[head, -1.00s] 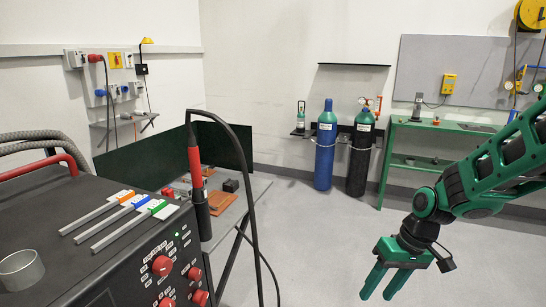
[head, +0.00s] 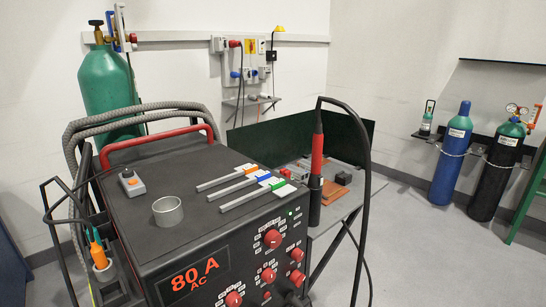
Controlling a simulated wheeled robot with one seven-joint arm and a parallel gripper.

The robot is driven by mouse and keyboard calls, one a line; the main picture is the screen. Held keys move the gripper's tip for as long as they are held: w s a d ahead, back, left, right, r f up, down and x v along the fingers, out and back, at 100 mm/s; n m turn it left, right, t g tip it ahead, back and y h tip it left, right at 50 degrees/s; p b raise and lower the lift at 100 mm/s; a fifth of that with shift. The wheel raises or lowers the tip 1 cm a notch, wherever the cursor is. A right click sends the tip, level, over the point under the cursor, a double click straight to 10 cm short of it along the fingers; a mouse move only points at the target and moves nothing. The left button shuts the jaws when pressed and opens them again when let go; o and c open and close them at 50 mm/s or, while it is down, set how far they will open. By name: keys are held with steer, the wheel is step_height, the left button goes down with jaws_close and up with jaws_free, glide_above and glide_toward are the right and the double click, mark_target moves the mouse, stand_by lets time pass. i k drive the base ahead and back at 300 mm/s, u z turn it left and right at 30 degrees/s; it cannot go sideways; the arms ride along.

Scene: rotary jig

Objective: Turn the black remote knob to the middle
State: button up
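The welding machine (head: 195,215) fills the lower middle of the head view, with a display reading 80 A AC (head: 195,277). Its front panel carries several red knobs, among them an upper one (head: 272,238) and a lower one (head: 268,274). A dark round part (head: 292,298) shows at the bottom edge, cut off; I cannot tell whether it is a knob or a connector. A small grey box with an orange button (head: 131,183) lies on the machine's top. I cannot make out a black remote knob for certain. My gripper is out of view.
A metal cup (head: 168,211) and several coloured-tipped rods (head: 240,181) sit on the machine's top. A torch with a red handle (head: 317,155) stands at its right, its black cable looping down. Gas cylinders (head: 453,155) stand at the right wall. The floor at right is clear.

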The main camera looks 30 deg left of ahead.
mark_target(127, 173)
steer(key=u, duration=2.1)
steer(key=k, duration=0.5)
steer(key=u, duration=0.3)
steer(key=i, duration=0.8)
steer(key=z, duration=0.5)
